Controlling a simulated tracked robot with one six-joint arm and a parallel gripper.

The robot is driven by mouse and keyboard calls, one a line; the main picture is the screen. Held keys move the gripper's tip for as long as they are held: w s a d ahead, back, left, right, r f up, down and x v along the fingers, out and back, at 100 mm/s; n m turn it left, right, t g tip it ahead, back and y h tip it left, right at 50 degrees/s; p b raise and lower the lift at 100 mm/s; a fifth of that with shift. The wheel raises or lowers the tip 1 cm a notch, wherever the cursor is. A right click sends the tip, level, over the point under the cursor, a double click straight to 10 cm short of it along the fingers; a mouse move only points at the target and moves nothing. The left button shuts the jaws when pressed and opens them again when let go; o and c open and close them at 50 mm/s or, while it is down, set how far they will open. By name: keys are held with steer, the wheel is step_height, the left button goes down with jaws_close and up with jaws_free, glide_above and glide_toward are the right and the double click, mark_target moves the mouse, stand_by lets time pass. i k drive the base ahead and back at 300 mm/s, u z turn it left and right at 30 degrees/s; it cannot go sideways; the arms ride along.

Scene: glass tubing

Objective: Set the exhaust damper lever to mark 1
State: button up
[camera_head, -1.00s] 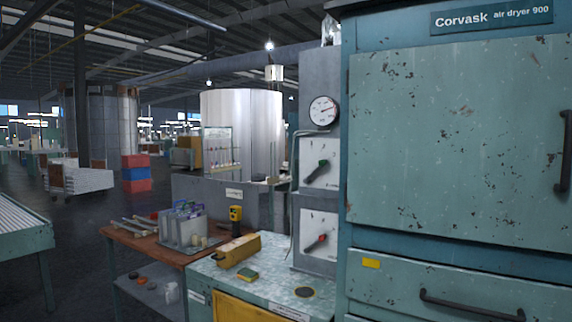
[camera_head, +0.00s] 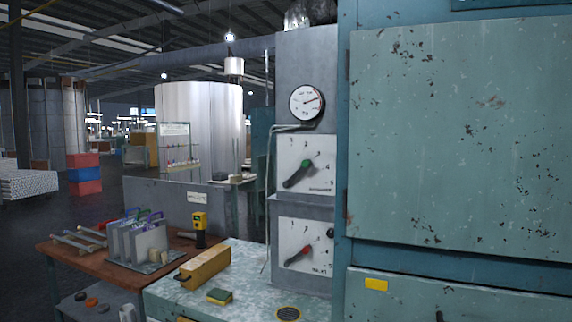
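Two white dial plates with levers are on the grey column beside the dryer. The upper plate (camera_head: 321,172) carries a lever with a green part (camera_head: 306,164) at its upper right and a dark end at its lower left. The lower plate (camera_head: 318,262) carries a lever with a red part (camera_head: 304,251), tilted the same way. Numbers stand around both dials, some too small to read. The labels under the dials are too small to tell which lever is the exhaust damper. I cannot tell the exact mark at either lever. My gripper is not in view.
A round gauge (camera_head: 307,102) sits above the plates. The blue-green dryer (camera_head: 455,140) fills the right side. Below the plates, a speckled bench top (camera_head: 237,285) holds a yellow box (camera_head: 204,267) and a sponge (camera_head: 220,296). A wooden bench (camera_head: 80,257) stands left. Open floor lies further left.

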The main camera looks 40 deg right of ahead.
mark_target(305, 163)
steer(key=z, duration=0.1)
steer(key=i, duration=1.6)
steer(key=z, duration=0.3)
